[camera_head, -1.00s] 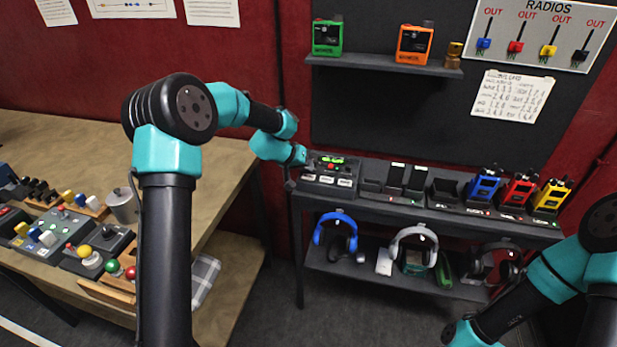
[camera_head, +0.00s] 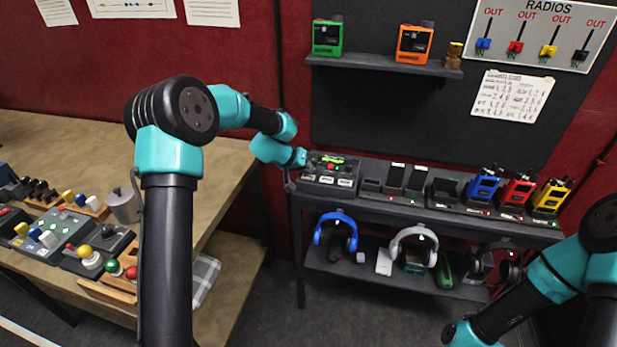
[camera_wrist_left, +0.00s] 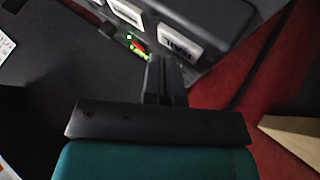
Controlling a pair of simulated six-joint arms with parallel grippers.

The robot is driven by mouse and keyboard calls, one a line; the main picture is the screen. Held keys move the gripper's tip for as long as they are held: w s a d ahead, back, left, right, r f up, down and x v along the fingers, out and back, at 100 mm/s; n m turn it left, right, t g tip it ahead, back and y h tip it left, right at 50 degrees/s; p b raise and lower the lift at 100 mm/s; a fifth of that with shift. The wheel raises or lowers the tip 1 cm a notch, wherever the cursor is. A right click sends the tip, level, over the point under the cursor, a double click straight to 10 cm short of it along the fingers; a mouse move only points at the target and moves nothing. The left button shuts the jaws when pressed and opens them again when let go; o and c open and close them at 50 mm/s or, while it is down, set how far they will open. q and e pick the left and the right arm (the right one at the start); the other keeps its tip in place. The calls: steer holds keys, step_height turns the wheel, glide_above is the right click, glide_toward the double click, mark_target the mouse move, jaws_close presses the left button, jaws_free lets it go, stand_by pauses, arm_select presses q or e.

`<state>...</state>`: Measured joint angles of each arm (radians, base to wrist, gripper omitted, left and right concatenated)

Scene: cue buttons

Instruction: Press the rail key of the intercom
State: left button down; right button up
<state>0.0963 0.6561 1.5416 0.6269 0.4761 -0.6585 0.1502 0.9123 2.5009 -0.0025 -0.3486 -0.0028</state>
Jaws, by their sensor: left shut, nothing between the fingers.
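The intercom (camera_head: 328,182) is a dark box at the left end of the shelf unit's top. It has a row of white labelled keys along its front and a small green-lit display with a red spot above them. My left gripper (camera_head: 292,184) is at the intercom's left side, partly hidden by its own wrist. In the left wrist view my left gripper (camera_wrist_left: 163,62) is shut and empty, its fingertips overlapping the intercom (camera_wrist_left: 220,14) near a white key (camera_wrist_left: 181,40) and the display. I cannot tell whether they touch. The key labels are too blurred to read. My right gripper is out of view.
Empty dark cradles and blue (camera_head: 484,186), red (camera_head: 518,190) and yellow (camera_head: 551,197) radios stand right of the intercom. A wooden table (camera_head: 60,140) with control boxes is at left.

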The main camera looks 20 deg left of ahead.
mark_target(307, 176)
arm_select(q)
steer(key=shift+f, duration=0.4)
stand_by(0.8)
steer(key=shift+r, duration=0.85)
steer(key=shift+r, duration=2.5)
